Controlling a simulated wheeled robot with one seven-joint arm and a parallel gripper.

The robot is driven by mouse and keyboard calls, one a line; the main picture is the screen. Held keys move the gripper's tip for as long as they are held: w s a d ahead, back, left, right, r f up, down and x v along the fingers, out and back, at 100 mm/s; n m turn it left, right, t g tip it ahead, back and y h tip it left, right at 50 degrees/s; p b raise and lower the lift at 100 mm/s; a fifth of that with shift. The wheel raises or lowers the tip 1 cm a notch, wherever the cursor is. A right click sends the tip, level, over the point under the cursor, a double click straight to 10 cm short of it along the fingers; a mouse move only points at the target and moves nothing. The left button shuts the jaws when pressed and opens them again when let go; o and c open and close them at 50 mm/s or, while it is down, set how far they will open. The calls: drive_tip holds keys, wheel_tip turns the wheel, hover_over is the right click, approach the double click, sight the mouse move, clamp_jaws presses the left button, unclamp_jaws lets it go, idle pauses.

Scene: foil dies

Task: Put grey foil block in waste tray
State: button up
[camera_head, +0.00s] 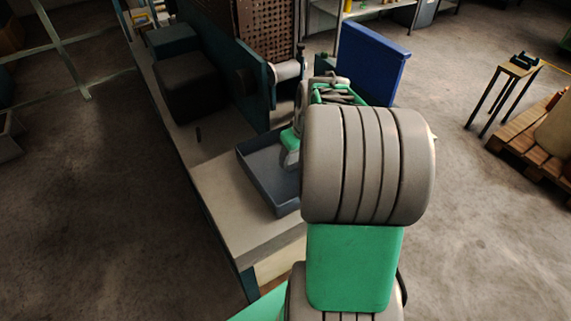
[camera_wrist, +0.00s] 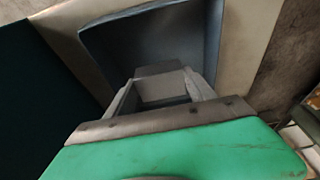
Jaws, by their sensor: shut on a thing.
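The grey foil block (camera_wrist: 163,89) is between the two fingers of my gripper (camera_wrist: 160,79) in the wrist view. My gripper is shut on it. The waste tray (camera_wrist: 105,47), dark blue-grey with raised walls, lies beyond and below the block in that view. In the head view the tray (camera_head: 258,187) sits on the workbench, its right part hidden by my arm. My gripper (camera_head: 291,158) shows there only in part, over the tray's right side. The block is hidden in the head view, and I cannot tell its exact height above the tray floor.
The pale workbench top (camera_head: 225,190) is clear in front of and left of the tray. Dark machine housings (camera_head: 187,85) and a blue panel (camera_head: 372,62) stand behind.

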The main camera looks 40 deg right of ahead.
hover_over(284, 172)
drive_tip(key=s, duration=0.2)
drive_tip(key=x, duration=0.3)
drive_tip(key=s+x, duration=0.1)
drive_tip(key=x, duration=0.1)
drive_tip(key=shift+a+f, duration=0.1)
drive_tip(key=shift+f, duration=0.35)
drive_tip(key=shift+s+p+x, duration=0.15)
drive_tip(key=shift+p+x, duration=0.05)
drive_tip(key=shift+x, duration=0.65)
drive_tip(key=shift+s+p+x, duration=0.1)
drive_tip(key=shift+p+x, duration=0.1)
drive_tip(key=shift+x, duration=0.7)
drive_tip(key=shift+f, duration=0.1)
drive_tip(key=shift+f, duration=0.2)
drive_tip(key=o, duration=1.3)
drive_tip(key=shift+r, duration=0.15)
